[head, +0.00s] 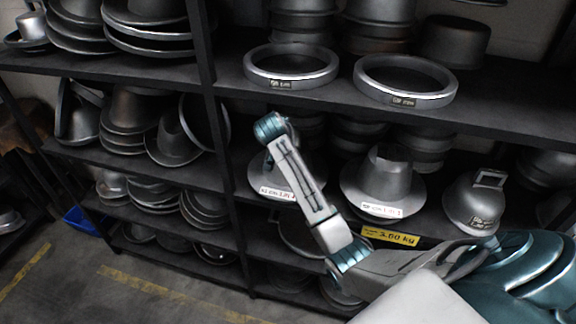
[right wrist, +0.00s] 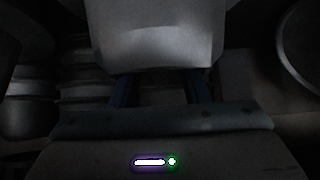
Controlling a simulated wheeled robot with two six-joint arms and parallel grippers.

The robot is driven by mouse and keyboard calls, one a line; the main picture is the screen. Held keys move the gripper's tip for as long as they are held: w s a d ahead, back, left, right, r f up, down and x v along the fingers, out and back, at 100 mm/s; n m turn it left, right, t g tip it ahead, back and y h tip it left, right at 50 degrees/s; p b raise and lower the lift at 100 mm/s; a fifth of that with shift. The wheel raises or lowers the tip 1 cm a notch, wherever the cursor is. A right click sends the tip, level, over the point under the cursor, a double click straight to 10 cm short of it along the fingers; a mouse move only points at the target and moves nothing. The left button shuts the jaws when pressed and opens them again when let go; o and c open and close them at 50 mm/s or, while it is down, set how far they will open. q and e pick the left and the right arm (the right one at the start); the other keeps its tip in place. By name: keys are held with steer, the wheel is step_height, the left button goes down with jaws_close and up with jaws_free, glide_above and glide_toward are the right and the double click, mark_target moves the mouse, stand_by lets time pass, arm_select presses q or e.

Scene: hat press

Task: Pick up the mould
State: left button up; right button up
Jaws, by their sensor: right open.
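Several grey metal hat moulds stand on the middle shelf in the head view. A wide-brimmed mould with a white label (head: 262,180) is partly hidden behind my right forearm. A similar wide-brimmed mould (head: 388,180) stands to its right, and a rounded mould with a handle on top (head: 473,205) is further right. My right arm reaches up in front of the shelves; its gripper is hidden in the head view. In the right wrist view my right gripper (right wrist: 160,92) is open, with a pale smooth mould (right wrist: 155,40) just ahead of its fingers. Contact cannot be told. My left gripper is not in view.
A shelf edge (head: 480,128) runs above the moulds, carrying two ring-shaped pieces (head: 291,66) (head: 404,82). A dark upright post (head: 225,175) stands left of my forearm. Stacked moulds (head: 125,125) fill the left bay. A yellow weight sign (head: 390,236) hangs below.

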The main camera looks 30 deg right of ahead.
jaws_close()
stand_by(1.2)
steer(key=shift+r, duration=0.15)
steer(key=shift+w, duration=0.1)
